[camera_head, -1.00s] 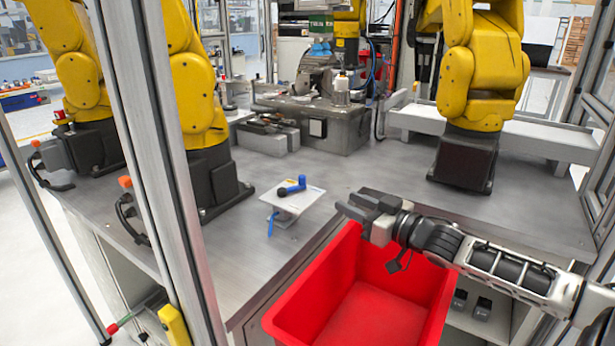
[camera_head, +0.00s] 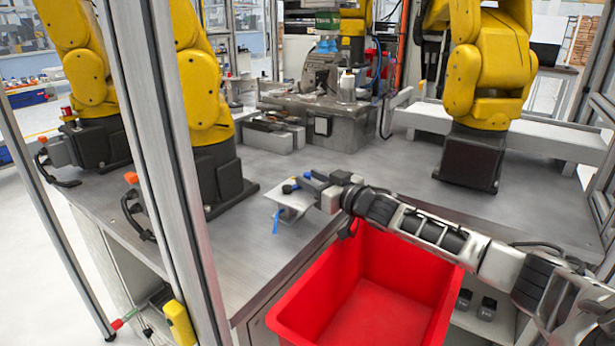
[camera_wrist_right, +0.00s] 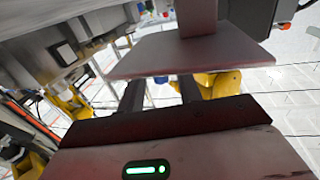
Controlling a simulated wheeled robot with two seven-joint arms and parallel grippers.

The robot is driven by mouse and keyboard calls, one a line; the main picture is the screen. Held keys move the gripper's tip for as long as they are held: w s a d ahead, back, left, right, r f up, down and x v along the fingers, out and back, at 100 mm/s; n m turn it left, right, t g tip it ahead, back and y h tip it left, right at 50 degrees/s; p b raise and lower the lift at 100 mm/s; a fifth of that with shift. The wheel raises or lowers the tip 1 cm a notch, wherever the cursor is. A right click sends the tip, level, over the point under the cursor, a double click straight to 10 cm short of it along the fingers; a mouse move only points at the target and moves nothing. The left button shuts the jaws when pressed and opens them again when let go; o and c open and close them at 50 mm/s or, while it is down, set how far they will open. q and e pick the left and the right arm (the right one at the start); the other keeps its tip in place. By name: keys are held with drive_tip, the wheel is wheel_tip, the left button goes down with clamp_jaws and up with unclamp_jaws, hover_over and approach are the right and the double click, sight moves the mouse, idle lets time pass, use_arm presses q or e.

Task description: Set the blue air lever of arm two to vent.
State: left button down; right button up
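The blue lever (camera_head: 291,187) sits on a small pale plate (camera_head: 291,203) on the metal table, with a blue strip hanging at the plate's front. My right gripper (camera_head: 316,181) reaches in from the right, with its fingertips at the lever's right end and partly hiding it. In the right wrist view, my right gripper's two dark fingers (camera_wrist_right: 161,92) stand apart, close to the plate (camera_wrist_right: 190,50). A bit of blue shows between them, but I cannot tell whether they touch the lever. My left gripper is not in view.
A red bin (camera_head: 370,300) stands at the table's front, below my right arm. Yellow robot arms stand at left and at right (camera_head: 485,80). A metal frame post (camera_head: 165,150) rises at left. The table's middle is clear.

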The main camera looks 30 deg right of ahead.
drive_tip(key=shift+x, duration=0.95)
clamp_jaws()
